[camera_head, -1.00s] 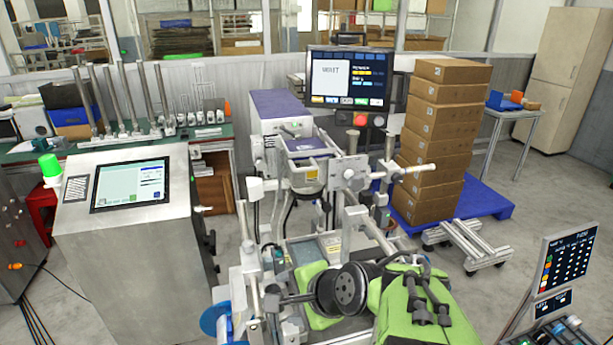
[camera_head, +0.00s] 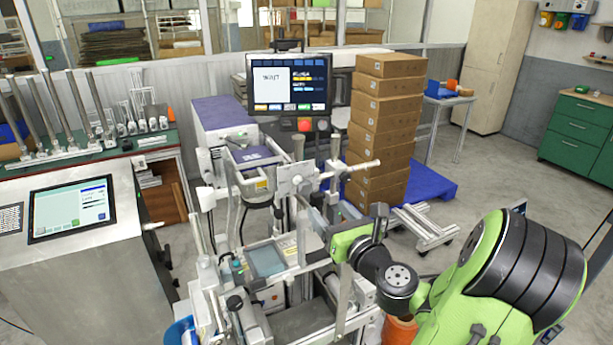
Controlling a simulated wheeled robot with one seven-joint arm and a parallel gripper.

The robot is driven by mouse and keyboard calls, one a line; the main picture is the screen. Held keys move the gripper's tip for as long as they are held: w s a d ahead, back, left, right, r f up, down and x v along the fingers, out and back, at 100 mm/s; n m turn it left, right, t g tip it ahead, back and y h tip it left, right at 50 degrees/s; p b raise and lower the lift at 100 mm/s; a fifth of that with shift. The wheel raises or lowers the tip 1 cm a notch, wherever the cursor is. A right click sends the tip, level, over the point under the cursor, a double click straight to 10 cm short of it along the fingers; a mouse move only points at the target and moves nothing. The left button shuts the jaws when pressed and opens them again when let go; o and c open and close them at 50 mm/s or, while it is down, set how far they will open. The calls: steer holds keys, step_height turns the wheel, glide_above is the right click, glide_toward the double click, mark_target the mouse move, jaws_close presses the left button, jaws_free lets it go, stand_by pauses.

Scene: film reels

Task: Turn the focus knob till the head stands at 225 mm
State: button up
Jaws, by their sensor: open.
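The machine (camera_head: 265,225) in the middle has metal rails, posts, clamps and cylinders. A purple-topped, yellow-labelled unit (camera_head: 250,160) on it may be the head. I cannot pick out the focus knob, nor any mm scale or reading. My green and black arm (camera_head: 480,300) comes in from the lower right. Its far links overlap the right side of the machine in the picture. I cannot make out gripper fingers at its end, nor whether it touches anything.
A monitor (camera_head: 290,82) showing "WAIT" stands behind the machine. Stacked cartons (camera_head: 385,125) stand on a blue pallet (camera_head: 430,185) at the back. A steel console (camera_head: 80,270) with a touchscreen (camera_head: 70,208) is at left. Open floor (camera_head: 480,165) lies to the right.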

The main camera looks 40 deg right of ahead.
mark_target(307, 190)
steer(key=p+x, duration=0.7)
steer(key=x, duration=0.4)
steer(key=shift+a, duration=0.15)
steer(key=shift+w+f, duration=0.15)
steer(key=shift+w, duration=0.2)
steer(key=c, duration=1)
